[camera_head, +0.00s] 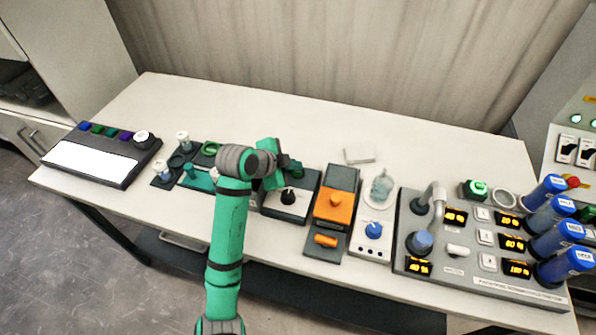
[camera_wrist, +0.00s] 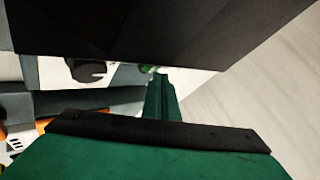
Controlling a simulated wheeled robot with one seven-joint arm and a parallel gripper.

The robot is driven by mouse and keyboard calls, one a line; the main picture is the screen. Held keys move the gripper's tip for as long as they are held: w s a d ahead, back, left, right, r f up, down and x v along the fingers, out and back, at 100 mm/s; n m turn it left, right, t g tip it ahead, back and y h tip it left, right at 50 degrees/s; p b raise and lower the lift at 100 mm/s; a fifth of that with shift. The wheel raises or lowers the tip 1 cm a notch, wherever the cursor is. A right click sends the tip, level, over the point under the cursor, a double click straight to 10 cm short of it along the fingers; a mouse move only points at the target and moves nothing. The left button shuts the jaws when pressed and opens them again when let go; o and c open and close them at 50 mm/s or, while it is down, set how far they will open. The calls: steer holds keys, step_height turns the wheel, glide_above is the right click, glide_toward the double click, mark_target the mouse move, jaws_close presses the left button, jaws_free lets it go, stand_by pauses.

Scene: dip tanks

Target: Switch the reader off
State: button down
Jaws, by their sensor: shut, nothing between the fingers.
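No label that I can read names the reader, so I cannot tell for sure which device it is. A low dark-edged box with a pale front (camera_head: 283,209) and a black knob (camera_head: 289,196) stands just right of my gripper. A dark green part (camera_head: 292,171) shows at its back, half hidden. My gripper (camera_head: 272,180) is shut and empty, held beside this box's left side. In the wrist view a narrow green fingertip (camera_wrist: 162,97) shows, with a black knob-like shape (camera_wrist: 87,69) beyond it. The arm hides part of the box.
Right of the box are an orange block (camera_head: 335,206) on a dark base, a blue-knobbed unit (camera_head: 372,246) with a glass vessel (camera_head: 381,188), and a grey panel (camera_head: 458,271) with lit displays. Left are a white-faced panel (camera_head: 93,163) and small parts.

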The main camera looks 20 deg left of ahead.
mark_target(295, 174)
steer(key=shift+r, duration=3)
